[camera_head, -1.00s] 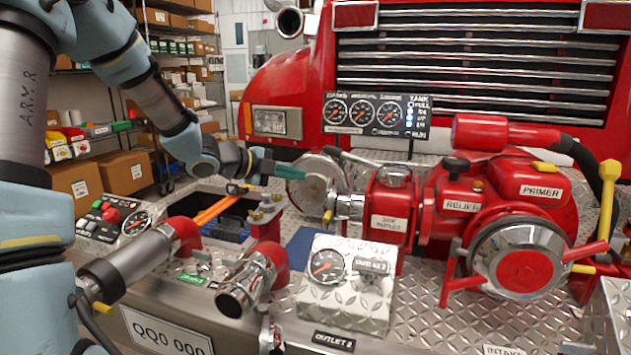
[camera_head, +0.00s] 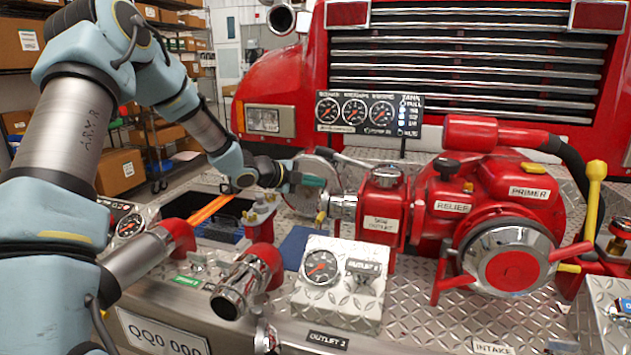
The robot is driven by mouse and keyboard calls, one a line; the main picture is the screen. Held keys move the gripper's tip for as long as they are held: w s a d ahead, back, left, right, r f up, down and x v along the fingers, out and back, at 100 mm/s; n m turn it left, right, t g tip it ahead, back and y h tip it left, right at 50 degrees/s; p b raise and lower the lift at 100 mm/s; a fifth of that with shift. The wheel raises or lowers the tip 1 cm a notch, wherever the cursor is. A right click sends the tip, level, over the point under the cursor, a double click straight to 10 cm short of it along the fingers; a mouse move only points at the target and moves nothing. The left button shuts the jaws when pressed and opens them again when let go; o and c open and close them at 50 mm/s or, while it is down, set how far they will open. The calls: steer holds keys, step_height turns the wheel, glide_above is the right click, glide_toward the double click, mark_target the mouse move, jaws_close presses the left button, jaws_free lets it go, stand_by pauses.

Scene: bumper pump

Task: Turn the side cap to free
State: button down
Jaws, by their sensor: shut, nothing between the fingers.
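The side cap (camera_head: 343,206) is a ribbed chrome cylinder on the left end of the red box labelled side outlet (camera_head: 382,215). A small yellow tip shows just below left of the cap. My gripper (camera_head: 322,182) has teal fingers, which are shut with nothing between them. It points right, just above and left of the cap in the picture. I cannot tell whether the fingertips touch the cap.
The red pump (camera_head: 490,215) stands right of the side outlet. A gauge panel (camera_head: 368,112) rises behind. Two outlet pipes and a gauge box (camera_head: 335,285) lie in front. An open bay with orange bars (camera_head: 210,209) is below my arm.

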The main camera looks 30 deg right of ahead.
steer(key=w+p, duration=0.1)
steer(key=p, duration=0.1)
steer(key=d+p, duration=0.1)
steer(key=shift+w+d+r+p, duration=0.2)
steer(key=shift+w+d+p, duration=0.1)
steer(key=shift+w+p, duration=0.1)
steer(key=shift+w+d+f, duration=0.1)
steer(key=shift+f, duration=0.05)
